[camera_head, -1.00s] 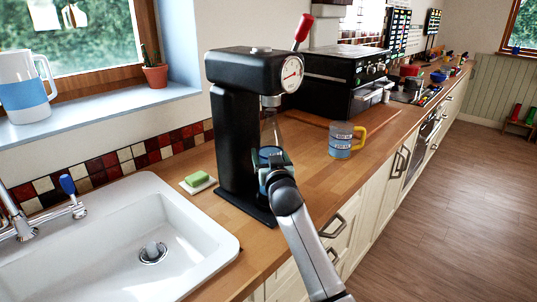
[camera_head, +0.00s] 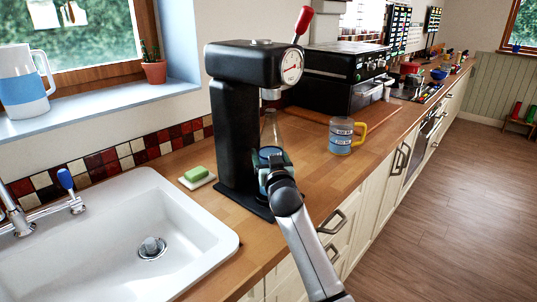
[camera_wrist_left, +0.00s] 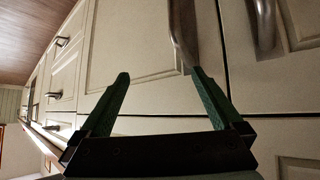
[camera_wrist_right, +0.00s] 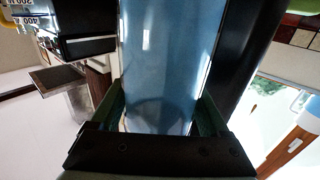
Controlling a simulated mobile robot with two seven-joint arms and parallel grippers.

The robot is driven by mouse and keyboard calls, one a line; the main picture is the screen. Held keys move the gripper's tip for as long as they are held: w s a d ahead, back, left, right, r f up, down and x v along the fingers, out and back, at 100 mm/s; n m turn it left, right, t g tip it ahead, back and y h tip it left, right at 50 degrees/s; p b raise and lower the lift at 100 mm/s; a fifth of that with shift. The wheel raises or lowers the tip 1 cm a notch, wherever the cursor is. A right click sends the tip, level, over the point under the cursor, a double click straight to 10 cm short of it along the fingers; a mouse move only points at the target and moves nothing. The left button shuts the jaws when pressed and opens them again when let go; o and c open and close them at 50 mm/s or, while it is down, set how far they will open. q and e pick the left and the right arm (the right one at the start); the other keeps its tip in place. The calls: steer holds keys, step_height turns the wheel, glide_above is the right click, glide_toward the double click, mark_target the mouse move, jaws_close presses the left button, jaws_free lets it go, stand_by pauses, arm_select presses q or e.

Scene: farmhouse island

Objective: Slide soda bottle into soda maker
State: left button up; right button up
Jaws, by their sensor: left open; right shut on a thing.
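The soda maker (camera_head: 236,130) is a tall black machine with a round gauge and a red-tipped lever, standing on the wooden counter. The soda bottle (camera_head: 270,130) is clear with a blue lower part and stands upright under the machine's head. Whether its neck meets the nozzle is too small to tell. My right gripper (camera_head: 274,168) is shut around the bottle's lower part. In the right wrist view the bottle (camera_wrist_right: 166,60) fills the space between the fingers. My left gripper (camera_wrist_left: 160,100) is open and empty, facing cream cabinet doors; it is outside the head view.
A white sink (camera_head: 110,235) lies left of the machine, with a green sponge (camera_head: 195,174) on a dish between. A mug with a yellow handle (camera_head: 341,136) stands right of the bottle. A black oven-like appliance (camera_head: 335,75) stands behind it. Bare counter lies around the mug.

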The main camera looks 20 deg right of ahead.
arm_select(q)
steer(key=shift+f, duration=0.2)
arm_select(e)
steer(key=shift+f, duration=0.15)
steer(key=o, duration=1.5)
steer(key=shift+c, duration=0.2)
steer(key=shift+o, duration=0.4)
steer(key=shift+f, duration=0.2)
steer(key=shift+r, duration=0.1)
